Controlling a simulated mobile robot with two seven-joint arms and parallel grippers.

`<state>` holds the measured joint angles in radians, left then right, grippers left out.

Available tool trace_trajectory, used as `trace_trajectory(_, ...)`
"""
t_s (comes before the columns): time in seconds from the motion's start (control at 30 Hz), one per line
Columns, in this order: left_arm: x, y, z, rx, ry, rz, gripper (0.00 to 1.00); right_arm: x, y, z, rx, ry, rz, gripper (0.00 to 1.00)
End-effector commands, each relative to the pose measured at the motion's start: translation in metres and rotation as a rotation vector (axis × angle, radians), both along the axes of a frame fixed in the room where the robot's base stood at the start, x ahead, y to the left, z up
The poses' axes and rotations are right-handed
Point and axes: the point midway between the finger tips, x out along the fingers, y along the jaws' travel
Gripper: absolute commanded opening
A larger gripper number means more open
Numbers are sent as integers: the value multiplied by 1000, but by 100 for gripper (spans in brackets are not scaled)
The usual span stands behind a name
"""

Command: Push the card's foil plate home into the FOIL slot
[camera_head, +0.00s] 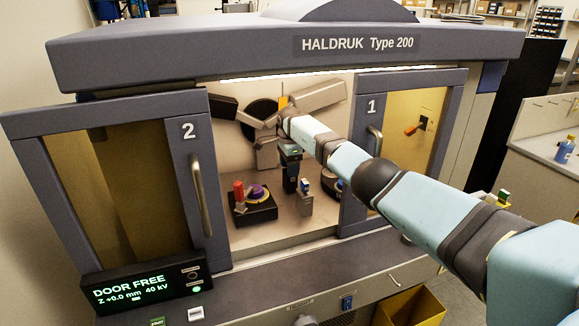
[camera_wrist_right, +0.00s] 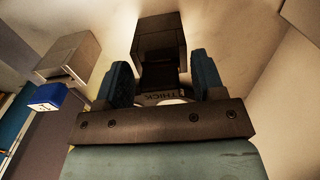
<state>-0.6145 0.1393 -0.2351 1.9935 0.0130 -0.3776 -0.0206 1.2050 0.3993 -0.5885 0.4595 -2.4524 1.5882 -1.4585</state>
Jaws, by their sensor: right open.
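My right arm reaches into the open bay of the HALDRUK cabinet (camera_head: 360,44). In the right wrist view the blue fingertips (camera_wrist_right: 162,75) stand apart, on either side of a dark block (camera_wrist_right: 160,38) in line with the gap. A label reading THICK (camera_wrist_right: 162,96) shows between the fingers near the palm. I cannot tell whether the fingers touch anything. I cannot make out the foil plate or the FOIL slot. My left gripper is not in view.
Doors 2 (camera_head: 189,175) and 1 (camera_head: 371,150) flank the bay. A black base with a purple-topped part (camera_head: 257,192) and a small post (camera_head: 304,198) stand on its floor. A grey block with a blue part (camera_wrist_right: 47,96) is left of the fingers. The display (camera_head: 148,285) reads DOOR FREE.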

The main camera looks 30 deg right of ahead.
Motion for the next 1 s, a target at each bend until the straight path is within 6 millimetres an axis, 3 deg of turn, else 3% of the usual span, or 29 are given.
trace_trajectory(0.17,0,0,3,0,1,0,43,0,0,6,0,-1,0,62)
trace_trajectory(0.73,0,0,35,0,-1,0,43,0,-1,63,-1,-2,-1,62)
trace_trajectory(1.0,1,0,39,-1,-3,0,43,0,-1,71,0,-1,-1,62)
